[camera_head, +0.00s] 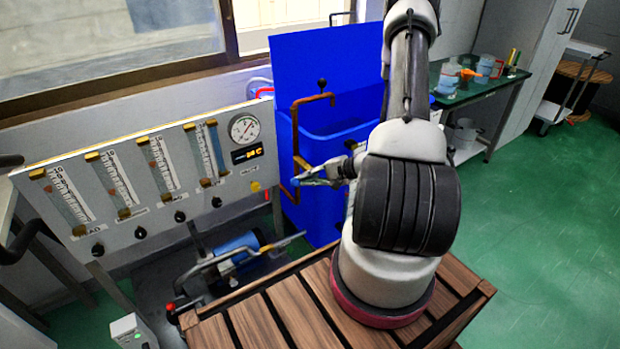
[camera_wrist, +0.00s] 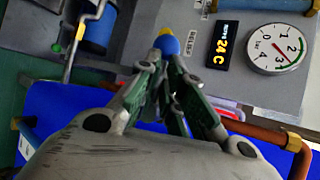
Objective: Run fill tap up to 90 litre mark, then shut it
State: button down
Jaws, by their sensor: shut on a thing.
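A blue tank (camera_head: 312,205) stands right of the gauge panel, its lid raised. A copper pipe (camera_head: 296,135) runs down its front left; part of it shows in the wrist view (camera_wrist: 265,132). My gripper (camera_head: 298,181) is beside the pipe's lower end, low in front of the tank. I cannot see the tap's body, any water flow or the 90 litre mark.
The panel (camera_head: 150,225) holds several flow tubes, a dial gauge (camera_head: 243,128) and a yellow relief knob (camera_head: 255,186). A blue pump (camera_head: 235,247) stands below. A green bench (camera_head: 475,88) with jars is at right.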

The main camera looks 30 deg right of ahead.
jog(key=shift+w, duration=0.15)
jog(key=c, duration=1.6)
grip_release()
jog(key=shift+a+f, duration=0.1)
jog(key=shift+o, duration=0.3)
jog(key=shift+w+a, duration=0.1)
jog(key=v, duration=1.2)
